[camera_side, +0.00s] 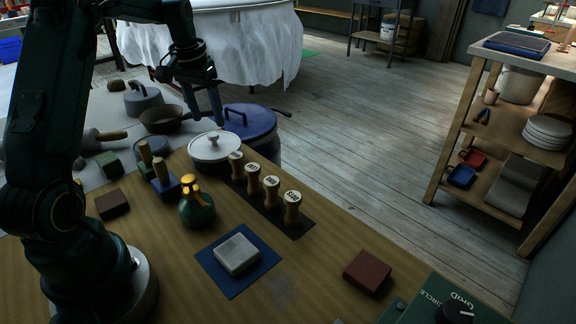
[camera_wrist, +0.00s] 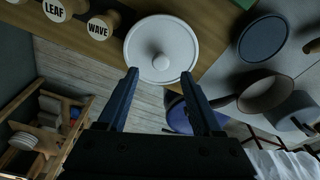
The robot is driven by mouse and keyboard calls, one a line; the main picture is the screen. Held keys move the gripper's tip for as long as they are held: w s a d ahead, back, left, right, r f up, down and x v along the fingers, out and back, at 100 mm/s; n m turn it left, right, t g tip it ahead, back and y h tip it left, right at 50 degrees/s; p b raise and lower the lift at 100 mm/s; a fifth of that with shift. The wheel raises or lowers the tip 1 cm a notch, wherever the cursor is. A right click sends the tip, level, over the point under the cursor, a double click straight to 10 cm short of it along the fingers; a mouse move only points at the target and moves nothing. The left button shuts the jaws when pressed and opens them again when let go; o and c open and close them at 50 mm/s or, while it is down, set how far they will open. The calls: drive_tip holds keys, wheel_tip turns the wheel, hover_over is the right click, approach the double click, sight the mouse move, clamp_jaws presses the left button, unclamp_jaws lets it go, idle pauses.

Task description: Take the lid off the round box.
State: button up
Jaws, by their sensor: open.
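The round box (camera_side: 212,169) stands at the far edge of the wooden table, with its white round lid (camera_side: 207,148) on top. A small pale knob rises from the lid's middle. In the wrist view the lid (camera_wrist: 137,40) and its knob (camera_wrist: 161,62) show at the upper middle, and the box's body is hidden beneath. My gripper (camera_wrist: 160,74) is open and empty, its two dark fingers apart and aimed at the lid. In the side view my gripper (camera_side: 216,112) hangs above the lid, apart from it.
Several wooden stamps (camera_side: 253,185) stand right of the box. A green bottle (camera_side: 197,211) with a yellow top is nearer. A dark pan (camera_side: 166,120) and a blue lidded bucket (camera_side: 250,122) are behind. A grey block (camera_side: 237,254) lies on a blue mat (camera_side: 267,262).

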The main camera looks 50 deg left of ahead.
sight(212, 134)
drive_tip(key=shift+w+a+f, duration=0.1)
drive_tip(key=shift+w+f, duration=0.05)
drive_tip(key=shift+f, duration=1.05)
drive_tip(key=shift+w+a+f, duration=0.1)
drive_tip(key=shift+f, duration=1.1)
clamp_jaws()
